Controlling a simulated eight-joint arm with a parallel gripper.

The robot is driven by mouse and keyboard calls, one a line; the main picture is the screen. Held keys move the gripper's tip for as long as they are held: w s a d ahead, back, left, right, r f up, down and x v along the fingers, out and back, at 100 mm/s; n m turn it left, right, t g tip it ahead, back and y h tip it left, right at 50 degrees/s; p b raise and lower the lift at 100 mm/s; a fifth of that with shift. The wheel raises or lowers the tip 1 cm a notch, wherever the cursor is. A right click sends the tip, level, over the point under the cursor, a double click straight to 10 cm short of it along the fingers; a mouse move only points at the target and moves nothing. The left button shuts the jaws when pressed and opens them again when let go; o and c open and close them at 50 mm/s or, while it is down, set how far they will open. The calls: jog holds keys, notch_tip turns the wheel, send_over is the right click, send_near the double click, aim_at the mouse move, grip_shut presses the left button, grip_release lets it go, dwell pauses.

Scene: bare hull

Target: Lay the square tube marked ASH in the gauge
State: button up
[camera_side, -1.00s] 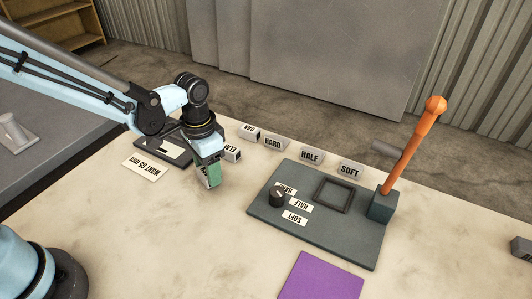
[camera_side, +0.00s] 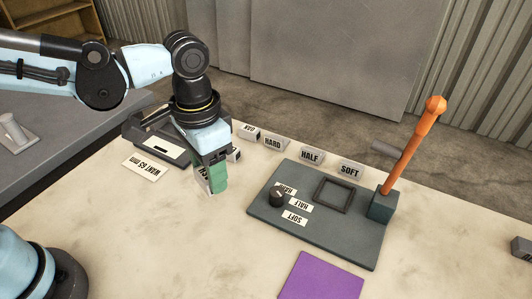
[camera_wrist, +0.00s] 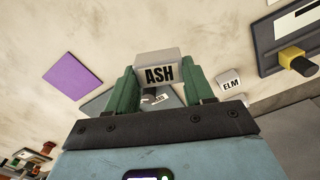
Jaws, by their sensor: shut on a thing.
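My gripper (camera_wrist: 160,88) is shut on the pale grey square tube marked ASH (camera_wrist: 158,66), its label facing the wrist camera. In the side view my gripper (camera_side: 212,182) is low over the pale table, and only a sliver of the tube shows beside the green finger. The dark gauge (camera_side: 140,130) lies behind and left of my gripper, partly hidden by my wrist. In the wrist view a dark fixture with a yellow and black knob (camera_wrist: 292,56), seemingly the gauge, is at top right, apart from the tube.
Blocks marked HARD (camera_side: 273,143), HALF (camera_side: 311,156) and SOFT (camera_side: 350,169) stand in a row behind. ELM (camera_wrist: 230,82) is close to my gripper. A grey plate (camera_side: 345,240) with knob, square frame and orange lever (camera_side: 412,150) is to the right. A purple mat (camera_side: 320,278) lies in front.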

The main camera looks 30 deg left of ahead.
jog(key=w+a+r+n, duration=0.1)
jog(key=w+a+n, duration=0.1)
jog(key=w+a, duration=0.9)
jog(key=n, duration=0.2)
send_over(174, 135)
jog(key=w+a, duration=0.2)
jog(key=f, duration=0.6)
jog(key=shift+w+d+f, duration=0.15)
jog(key=shift+d, duration=0.05)
jog(key=shift+f, duration=2.1)
jog(key=shift+f, duration=0.1)
jog(key=o, duration=0.8)
jog(key=shift+o, duration=0.2)
